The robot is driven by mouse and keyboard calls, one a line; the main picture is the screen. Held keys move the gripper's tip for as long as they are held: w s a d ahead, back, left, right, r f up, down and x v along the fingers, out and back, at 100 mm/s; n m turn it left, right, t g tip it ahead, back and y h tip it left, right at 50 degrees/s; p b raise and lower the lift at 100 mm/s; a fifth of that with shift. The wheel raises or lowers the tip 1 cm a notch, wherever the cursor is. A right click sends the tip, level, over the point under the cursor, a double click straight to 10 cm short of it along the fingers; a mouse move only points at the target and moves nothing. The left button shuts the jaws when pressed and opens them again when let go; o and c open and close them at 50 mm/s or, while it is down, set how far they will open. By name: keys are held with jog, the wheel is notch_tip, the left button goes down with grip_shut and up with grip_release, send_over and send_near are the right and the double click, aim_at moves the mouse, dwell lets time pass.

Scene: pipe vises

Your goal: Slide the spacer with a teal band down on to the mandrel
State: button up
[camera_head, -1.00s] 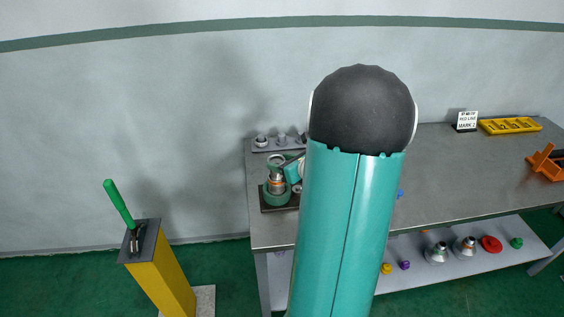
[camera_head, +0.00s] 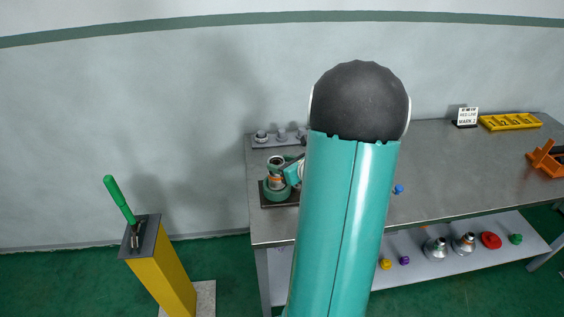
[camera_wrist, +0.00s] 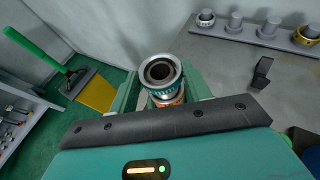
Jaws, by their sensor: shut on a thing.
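The spacer (camera_wrist: 160,74) is a metal ring with an open bore and a teal band low on its side. In the wrist view my gripper (camera_wrist: 160,88) is shut on it, with a green finger on each side. The spacer is roughly upright, right above an orange-banded metal piece (camera_wrist: 168,101). In the head view the spacer (camera_head: 276,161) is above the green round vise (camera_head: 277,194) on its dark base plate. The mandrel itself is hidden under the spacer, and I cannot tell whether the two touch.
A grey rack (camera_head: 283,141) with pegs stands at the back of the bench (camera_head: 440,180); some pegs carry rings. A yellow post (camera_head: 168,275) with a green-handled tool (camera_head: 118,200) is at left. A sign (camera_head: 467,116), a yellow tray (camera_head: 510,121) and an orange piece (camera_head: 545,160) are at right.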

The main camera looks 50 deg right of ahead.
jog(key=shift+f, duration=1.35)
jog(key=o, duration=1)
jog(key=shift+o, duration=0.2)
jog(key=v, duration=1.3)
jog(key=shift+s, duration=0.4)
jog(key=shift+r, duration=0.1)
